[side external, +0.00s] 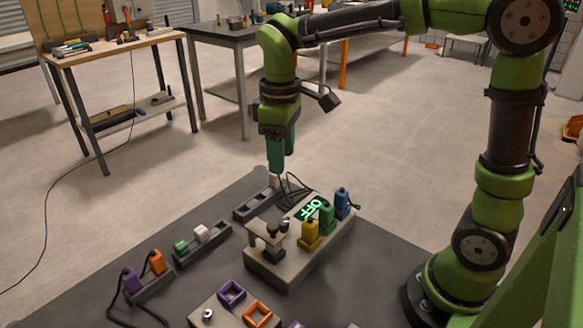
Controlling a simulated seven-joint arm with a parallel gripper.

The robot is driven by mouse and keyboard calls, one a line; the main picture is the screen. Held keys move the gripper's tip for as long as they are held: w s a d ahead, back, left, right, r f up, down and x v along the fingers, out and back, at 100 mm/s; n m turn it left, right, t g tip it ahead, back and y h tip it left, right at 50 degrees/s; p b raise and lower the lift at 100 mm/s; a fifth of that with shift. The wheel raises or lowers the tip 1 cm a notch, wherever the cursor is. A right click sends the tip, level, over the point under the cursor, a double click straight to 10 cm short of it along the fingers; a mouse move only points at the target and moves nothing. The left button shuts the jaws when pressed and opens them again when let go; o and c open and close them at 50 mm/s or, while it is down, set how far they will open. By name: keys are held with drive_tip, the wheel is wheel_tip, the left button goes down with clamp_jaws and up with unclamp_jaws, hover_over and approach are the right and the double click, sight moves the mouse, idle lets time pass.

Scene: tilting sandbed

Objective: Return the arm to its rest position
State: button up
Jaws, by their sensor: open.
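My gripper (277,168) hangs pointing down over the back of the dark table. Its green fingers are seen nearly edge-on, and they are open. The tips are just above a small pale piece (274,181) at the far end of a dark slotted rack (252,207). I cannot tell whether the tips touch that piece. My arm arches from its base at the right, across the top of the view, down to the gripper.
Purple (131,280) and orange (157,262) plugs stand at left. Dark cables lie near the gripper. Air above is clear.

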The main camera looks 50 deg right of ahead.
drive_tip(key=s+d+r+m+t+y, duration=0.1)
drive_tip(key=s+d+m+t, duration=0.1)
drive_tip(key=s, duration=0.4)
drive_tip(key=s+d+m+t+y, duration=0.1)
drive_tip(key=s+m+t, duration=0.4)
drive_tip(key=s+m, duration=0.1)
drive_tip(key=shift+d+r+m, duration=0.3)
drive_tip(key=shift+d+r, duration=0.05)
